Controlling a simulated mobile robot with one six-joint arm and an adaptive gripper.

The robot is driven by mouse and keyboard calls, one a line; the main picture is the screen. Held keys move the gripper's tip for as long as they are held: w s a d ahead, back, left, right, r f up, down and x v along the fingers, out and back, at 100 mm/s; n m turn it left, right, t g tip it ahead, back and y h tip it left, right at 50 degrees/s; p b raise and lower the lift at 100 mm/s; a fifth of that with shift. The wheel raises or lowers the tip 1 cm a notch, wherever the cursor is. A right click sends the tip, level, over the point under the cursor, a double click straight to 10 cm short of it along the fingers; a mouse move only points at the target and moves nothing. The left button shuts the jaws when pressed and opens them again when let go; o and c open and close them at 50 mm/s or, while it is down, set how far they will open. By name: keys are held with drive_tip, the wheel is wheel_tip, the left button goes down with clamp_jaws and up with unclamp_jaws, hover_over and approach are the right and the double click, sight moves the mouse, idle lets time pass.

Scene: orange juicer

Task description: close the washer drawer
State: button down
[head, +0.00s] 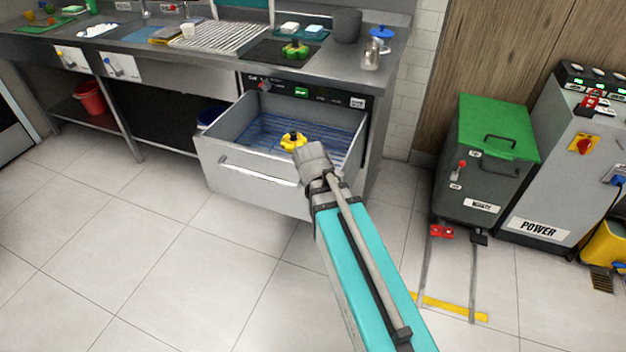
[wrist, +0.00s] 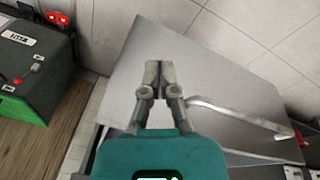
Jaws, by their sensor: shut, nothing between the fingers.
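The washer drawer (head: 232,172) is pulled out from under the counter. It is a grey metal box with a bar handle on its front and a blue wire rack (head: 262,130) inside. A yellow lobed piece (head: 294,141) sits in it. My arm's end is at the right part of the drawer front in the head view, and my fingertips are hidden there. In the wrist view my gripper (wrist: 160,70) is shut and empty, over the drawer's grey front panel (wrist: 205,70), beside the handle (wrist: 240,115). I cannot tell whether it touches the panel.
The washer's control panel (head: 305,93) is above the drawer. A dark bin with a green lid (head: 499,128) and a grey POWER cabinet (head: 563,150) stand to the right. The counter (head: 215,68) holds several items. The tiled floor (head: 150,260) in front is clear.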

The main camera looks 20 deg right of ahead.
drive_tip(key=s+a+f+n+g+y+b, duration=0.1)
drive_tip(key=s+f+b, duration=0.4)
drive_tip(key=f+b, duration=0.1)
drive_tip(key=shift+s+f+n, duration=0.25)
drive_tip(key=shift+f+n, duration=0.05)
drive_tip(key=shift+f, duration=0.6)
drive_tip(key=shift+a, duration=0.2)
